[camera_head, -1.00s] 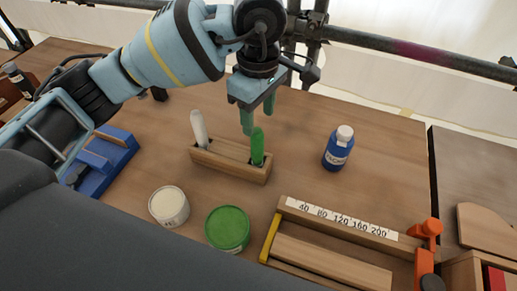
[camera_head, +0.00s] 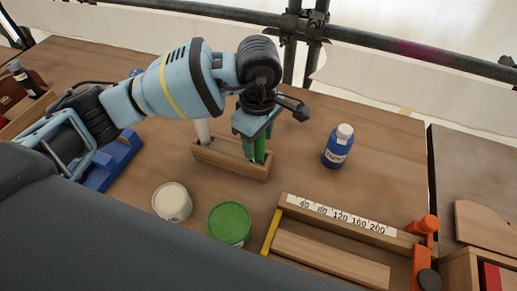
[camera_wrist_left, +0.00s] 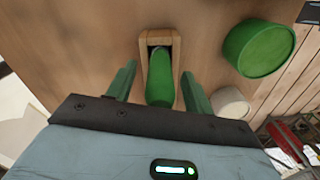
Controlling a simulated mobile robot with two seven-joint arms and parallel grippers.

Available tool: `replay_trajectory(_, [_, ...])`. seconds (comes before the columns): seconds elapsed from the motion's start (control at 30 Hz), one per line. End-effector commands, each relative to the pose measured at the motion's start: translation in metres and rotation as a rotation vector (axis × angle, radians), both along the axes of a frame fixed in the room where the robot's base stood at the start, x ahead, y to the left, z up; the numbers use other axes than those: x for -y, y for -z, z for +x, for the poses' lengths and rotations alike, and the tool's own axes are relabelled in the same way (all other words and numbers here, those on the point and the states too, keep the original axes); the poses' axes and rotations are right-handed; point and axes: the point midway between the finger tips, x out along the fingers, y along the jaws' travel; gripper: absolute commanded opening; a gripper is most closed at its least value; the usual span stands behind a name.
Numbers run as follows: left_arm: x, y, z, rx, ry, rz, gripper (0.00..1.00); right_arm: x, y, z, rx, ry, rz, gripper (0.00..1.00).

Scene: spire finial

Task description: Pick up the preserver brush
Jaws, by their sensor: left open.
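A brush with a green handle (camera_wrist_left: 160,92) stands upright in a slot of the wooden holder (camera_head: 228,167); which brush is the preserver one is not labelled. My left gripper (camera_wrist_left: 158,84) is open. In the left wrist view its two green fingers are on either side of the green handle, with a gap at each side. In the head view the left gripper (camera_head: 256,150) is low over the holder's right end and partly hides the handle. A white-handled brush (camera_head: 202,132) stands in the holder's left slot. My right gripper is not in view.
A green-topped can (camera_head: 229,223) and a white-topped can (camera_head: 172,202) stand in front of the holder. A blue bottle (camera_head: 338,147) stands to the right. A wooden tray with a number strip (camera_head: 340,220) lies at front right. A rail (camera_head: 420,50) runs behind the table.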

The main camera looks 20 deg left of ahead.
Motion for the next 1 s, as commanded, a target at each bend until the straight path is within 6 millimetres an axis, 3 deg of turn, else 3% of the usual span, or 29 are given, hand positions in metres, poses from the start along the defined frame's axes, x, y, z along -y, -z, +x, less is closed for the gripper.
replay_trajectory(0.13, [0.000,0.000,0.000,0.000,0.000,0.000,0.51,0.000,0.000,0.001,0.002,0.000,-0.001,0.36])
replay_trajectory(0.5, [0.000,-0.001,0.000,0.000,0.000,0.000,0.03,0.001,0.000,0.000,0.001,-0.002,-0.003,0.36])
replay_trajectory(0.77, [0.000,-0.004,0.000,0.002,0.000,-0.001,0.03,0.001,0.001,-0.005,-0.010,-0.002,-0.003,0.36])
replay_trajectory(1.0, [0.001,-0.038,0.001,0.005,0.002,-0.001,0.03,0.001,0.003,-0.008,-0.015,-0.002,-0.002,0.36])
